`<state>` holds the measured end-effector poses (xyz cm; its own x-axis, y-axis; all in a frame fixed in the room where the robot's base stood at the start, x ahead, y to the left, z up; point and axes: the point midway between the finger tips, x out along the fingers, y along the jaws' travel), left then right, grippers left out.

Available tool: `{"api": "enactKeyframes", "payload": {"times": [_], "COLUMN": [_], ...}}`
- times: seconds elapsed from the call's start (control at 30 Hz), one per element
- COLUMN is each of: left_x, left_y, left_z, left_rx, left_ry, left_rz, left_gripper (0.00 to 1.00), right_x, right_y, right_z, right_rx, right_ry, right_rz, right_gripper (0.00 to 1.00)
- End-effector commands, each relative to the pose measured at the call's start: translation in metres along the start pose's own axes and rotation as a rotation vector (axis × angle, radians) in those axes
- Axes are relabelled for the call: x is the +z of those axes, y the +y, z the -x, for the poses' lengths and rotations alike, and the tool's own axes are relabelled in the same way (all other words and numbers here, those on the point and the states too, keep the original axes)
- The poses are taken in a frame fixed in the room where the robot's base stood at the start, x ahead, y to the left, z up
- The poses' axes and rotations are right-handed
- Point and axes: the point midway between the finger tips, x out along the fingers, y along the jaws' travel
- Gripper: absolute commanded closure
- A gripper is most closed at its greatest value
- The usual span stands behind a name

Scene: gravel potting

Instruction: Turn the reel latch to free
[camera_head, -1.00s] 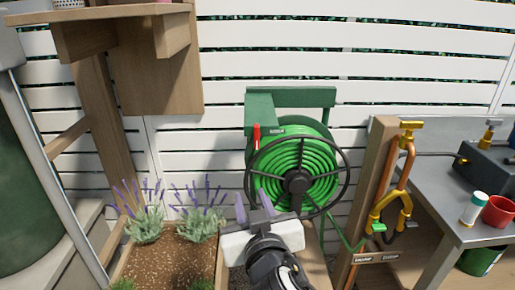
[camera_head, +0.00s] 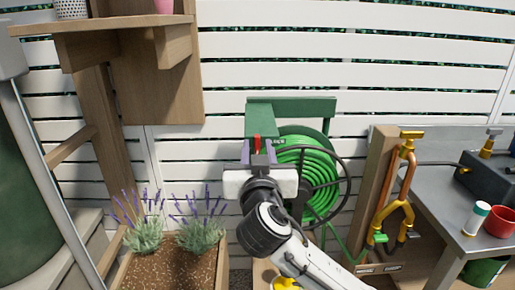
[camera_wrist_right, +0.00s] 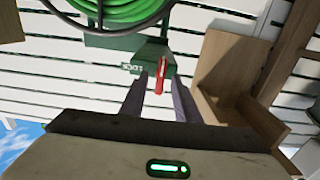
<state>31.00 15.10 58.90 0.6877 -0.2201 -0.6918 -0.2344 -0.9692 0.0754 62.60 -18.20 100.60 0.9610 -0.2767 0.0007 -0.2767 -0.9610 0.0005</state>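The green hose reel (camera_head: 318,170) is mounted in front of the white slatted fence, with green hose wound on it. Its red latch lever (camera_head: 257,142) is on the green bracket at the reel's upper left. In the right wrist view the red lever (camera_wrist_right: 161,76) hangs from the bracket, lined up with the gap between my fingers. My right gripper (camera_head: 258,153) is open, one finger on each side of the lever in the picture. I see no clear contact, and the depth between fingertips and lever is hard to judge. My left gripper is out of view.
A black spoked wheel (camera_head: 345,182) is close right of my right gripper. A wooden shelf (camera_head: 110,24) overhangs at upper left. A planter with lavender (camera_head: 200,222) stands lower left. A brass tap (camera_head: 409,137) on a wooden post and a grey bench (camera_head: 443,203) are at right.

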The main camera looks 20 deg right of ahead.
Motion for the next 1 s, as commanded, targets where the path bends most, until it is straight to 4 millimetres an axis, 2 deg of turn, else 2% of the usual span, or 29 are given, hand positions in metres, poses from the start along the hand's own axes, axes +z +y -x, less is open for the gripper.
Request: {"api": "enactKeyframes", "payload": {"times": [0.27,0.47,0.77,1.0], "left_x": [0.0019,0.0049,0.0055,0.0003], "left_y": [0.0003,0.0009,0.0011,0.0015], "left_z": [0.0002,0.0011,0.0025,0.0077], "left_rx": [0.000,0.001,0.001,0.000], "left_ry": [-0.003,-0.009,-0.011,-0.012], "left_rz": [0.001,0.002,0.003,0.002], "left_gripper": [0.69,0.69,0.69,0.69], "right_x": [0.0003,0.0004,-0.0001,-0.0009], "right_y": [-0.0001,-0.0001,-0.0001,-0.0005], "right_z": [-0.0023,-0.0022,-0.0022,-0.0023], "right_rx": [-0.001,-0.001,0.000,0.000], "right_ry": [-0.001,-0.001,-0.001,-0.003], "right_rz": [-0.001,0.000,0.012,0.099], "right_gripper": [0.71,1.00,1.00,1.00]}}
